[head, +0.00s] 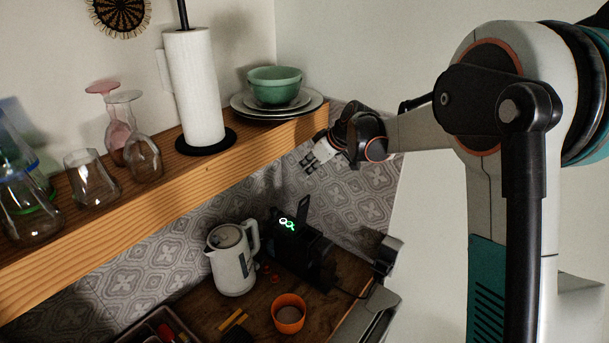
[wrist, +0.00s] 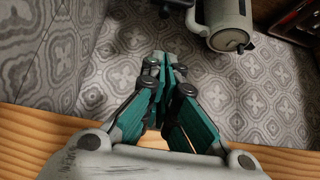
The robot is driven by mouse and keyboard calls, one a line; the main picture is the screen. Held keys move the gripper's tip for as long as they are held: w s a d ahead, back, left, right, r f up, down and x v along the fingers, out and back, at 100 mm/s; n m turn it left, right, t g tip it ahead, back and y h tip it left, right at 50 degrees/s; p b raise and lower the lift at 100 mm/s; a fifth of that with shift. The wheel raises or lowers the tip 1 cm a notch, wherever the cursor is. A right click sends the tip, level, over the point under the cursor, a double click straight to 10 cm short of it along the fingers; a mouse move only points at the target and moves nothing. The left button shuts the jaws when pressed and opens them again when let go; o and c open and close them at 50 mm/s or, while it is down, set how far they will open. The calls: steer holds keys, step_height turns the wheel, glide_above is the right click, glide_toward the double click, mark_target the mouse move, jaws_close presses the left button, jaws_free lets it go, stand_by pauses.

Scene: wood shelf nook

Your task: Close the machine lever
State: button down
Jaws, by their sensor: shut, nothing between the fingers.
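The black coffee machine (head: 312,262) stands on the wooden counter, right of the kettle, with green-lit symbols on it. A dark flap, seemingly its lever (head: 303,209), sticks up from its top. My gripper (head: 308,163) is in the air above and behind the machine, near the tiled wall and the shelf's right end, apart from the lever. In the wrist view my gripper (wrist: 165,72) has its teal fingers together with nothing between them. A dark part at that view's top edge may be the machine; the lever cannot be made out there.
A white kettle (head: 232,262) stands left of the machine; it also shows in the wrist view (wrist: 225,25). An orange cup (head: 289,314) stands in front. The wooden shelf (head: 150,215) holds glasses, a paper towel roll (head: 194,90) and a green bowl (head: 275,86).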

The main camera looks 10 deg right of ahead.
step_height(320, 180, down, 9)
steer(key=w+a+p, duration=0.1)
steer(key=p, duration=0.1)
steer(key=shift+w+a+r, duration=0.15)
steer(key=shift+w+a, duration=0.15)
steer(key=shift+s+r, duration=0.1)
steer(key=shift+d, duration=0.1)
stand_by(0.3)
